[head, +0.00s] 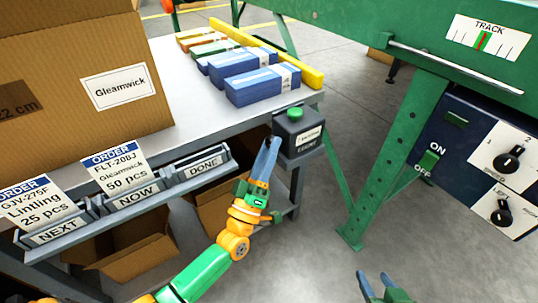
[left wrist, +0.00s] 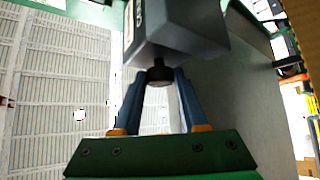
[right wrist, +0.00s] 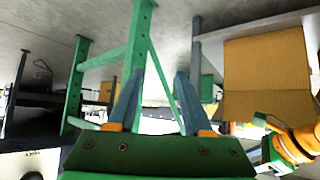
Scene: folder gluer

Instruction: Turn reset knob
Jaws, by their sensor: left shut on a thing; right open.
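The dark counter box (head: 299,138) with a green button (head: 294,114) on top sits at the right end of the grey bench. In the left wrist view the grey counter box (left wrist: 180,28) fills the upper middle, and a small black knob (left wrist: 160,73) sticks out from it. My left gripper (head: 271,143) is at the box's left side, its blue fingers shut on the knob. In the head view the fingers mostly hide the knob. My right gripper (head: 375,275) is open and empty at the bottom of the head view.
Blue carton stacks (head: 262,86) and a yellow rail (head: 272,55) lie on the bench (head: 190,110) behind the box. A large cardboard box (head: 70,60) stands at left above label trays (head: 140,192). The green machine frame (head: 395,150) and its switch panel (head: 480,150) are at right.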

